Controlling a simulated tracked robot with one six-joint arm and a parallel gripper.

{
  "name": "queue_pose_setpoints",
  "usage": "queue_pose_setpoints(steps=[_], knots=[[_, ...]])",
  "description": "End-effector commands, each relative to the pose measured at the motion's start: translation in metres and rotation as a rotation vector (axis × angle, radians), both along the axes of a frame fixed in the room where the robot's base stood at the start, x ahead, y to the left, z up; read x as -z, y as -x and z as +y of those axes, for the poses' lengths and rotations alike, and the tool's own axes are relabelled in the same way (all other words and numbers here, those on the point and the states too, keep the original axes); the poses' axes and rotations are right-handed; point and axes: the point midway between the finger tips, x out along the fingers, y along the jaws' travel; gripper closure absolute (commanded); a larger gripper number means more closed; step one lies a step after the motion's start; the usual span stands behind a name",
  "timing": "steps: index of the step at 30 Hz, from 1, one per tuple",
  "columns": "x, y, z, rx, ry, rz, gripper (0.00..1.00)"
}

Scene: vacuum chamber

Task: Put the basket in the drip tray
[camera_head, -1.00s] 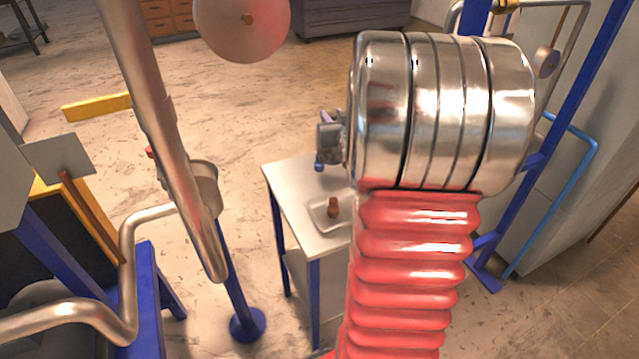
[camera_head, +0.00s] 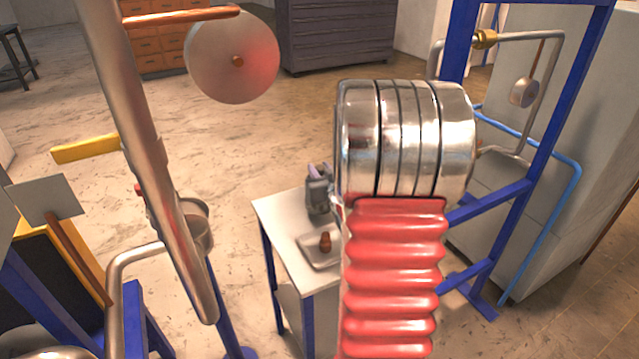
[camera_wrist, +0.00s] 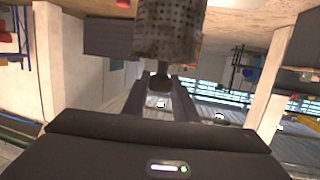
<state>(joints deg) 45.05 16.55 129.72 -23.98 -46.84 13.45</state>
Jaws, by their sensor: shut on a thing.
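The basket (camera_wrist: 168,30) is a dark, perforated metal cylinder at the top middle of the wrist view. My gripper (camera_wrist: 160,95) is shut on a dark stub at the end of the basket. In the head view my gripper (camera_head: 318,190) shows in part beside my arm, above the back of a white table. A shallow pale tray (camera_head: 308,250), which looks like the drip tray, lies on the table below my gripper. A small brown piece (camera_head: 325,242) stands in it. My arm hides the tray's right side.
The white table (camera_head: 275,212) has bare room left of the tray. A slanting metal pipe (camera_head: 150,160) and a round disc (camera_head: 235,62) stand to the left. A blue frame (camera_head: 540,150) with pipes is on the right. Drawer cabinets (camera_head: 335,35) are at the back.

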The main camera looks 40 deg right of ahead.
Motion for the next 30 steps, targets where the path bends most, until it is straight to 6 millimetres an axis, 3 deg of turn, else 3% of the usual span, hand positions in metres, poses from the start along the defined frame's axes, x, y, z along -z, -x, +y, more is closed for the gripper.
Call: queue_pose_setpoints(steps=[10, 21, 30], knots=[[0.001, -0.001, 0.000, -0.001, 0.001, -0.002, 1.00], [0.036, -0.001, 0.001, -0.001, 0.000, 0.000, 1.00], [0.037, -0.001, 0.001, -0.002, 0.002, -0.002, 1.00]])
